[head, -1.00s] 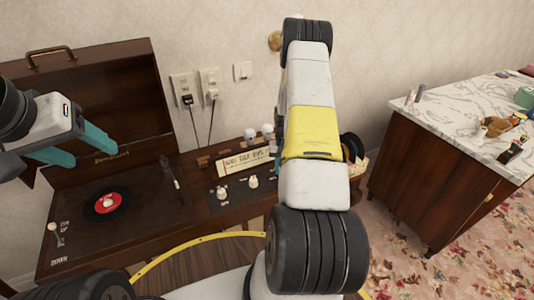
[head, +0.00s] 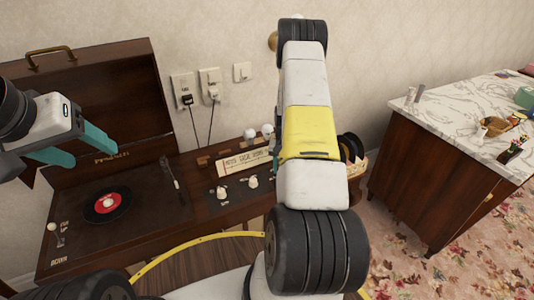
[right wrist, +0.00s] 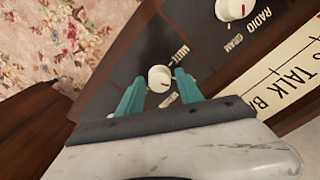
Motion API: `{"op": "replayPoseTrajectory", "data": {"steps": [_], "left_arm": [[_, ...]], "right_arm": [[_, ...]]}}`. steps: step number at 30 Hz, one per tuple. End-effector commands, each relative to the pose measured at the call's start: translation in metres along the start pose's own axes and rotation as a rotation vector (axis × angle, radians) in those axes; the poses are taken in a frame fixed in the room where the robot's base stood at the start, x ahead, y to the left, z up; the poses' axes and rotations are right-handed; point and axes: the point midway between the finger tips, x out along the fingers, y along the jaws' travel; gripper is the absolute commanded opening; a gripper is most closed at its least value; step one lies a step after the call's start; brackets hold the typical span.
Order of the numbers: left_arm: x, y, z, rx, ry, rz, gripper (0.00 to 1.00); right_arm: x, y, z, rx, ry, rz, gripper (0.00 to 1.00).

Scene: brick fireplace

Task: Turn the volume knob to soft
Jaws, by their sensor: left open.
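A cream volume knob (right wrist: 159,78), judged by its place beside a label reading "MUTE", stands on the dark control panel in the right wrist view. The teal fingers of my right gripper (right wrist: 160,84) are apart, one on each side of the knob. I cannot tell if they touch it. The right gripper is hidden behind my right arm in the head view. My left gripper (head: 75,148) is open and empty, raised in front of the cabinet's upright lid (head: 105,100).
A second knob (right wrist: 233,8) is marked "RADIO GRAM". The head view shows a red-labelled record (head: 107,204), a tone arm (head: 172,180) and a paper sign (head: 243,163). A marble-topped cabinet (head: 450,110) with small items stands at the right.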

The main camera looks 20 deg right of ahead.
Motion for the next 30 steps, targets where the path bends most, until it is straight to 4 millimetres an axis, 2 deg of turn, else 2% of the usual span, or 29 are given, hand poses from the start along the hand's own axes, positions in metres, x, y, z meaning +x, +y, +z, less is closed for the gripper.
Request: {"op": "replayPoseTrajectory", "data": {"steps": [11,14,24,30], "left_arm": [[0.000,0.000,0.000,0.000,0.000,0.000,0.62],[0.000,0.000,0.000,0.000,0.000,0.000,0.62],[0.000,0.000,0.000,0.000,0.000,0.000,0.62],[0.000,0.000,0.000,0.000,0.000,0.000,0.62]], "right_arm": [[-0.002,0.000,0.000,-0.001,0.001,0.000,0.51],[-0.012,0.000,-0.001,-0.001,0.003,-0.001,0.51],[-0.067,-0.001,-0.001,-0.001,0.002,-0.001,0.51],[-0.078,0.000,0.000,0.000,0.000,0.000,0.51]]}}
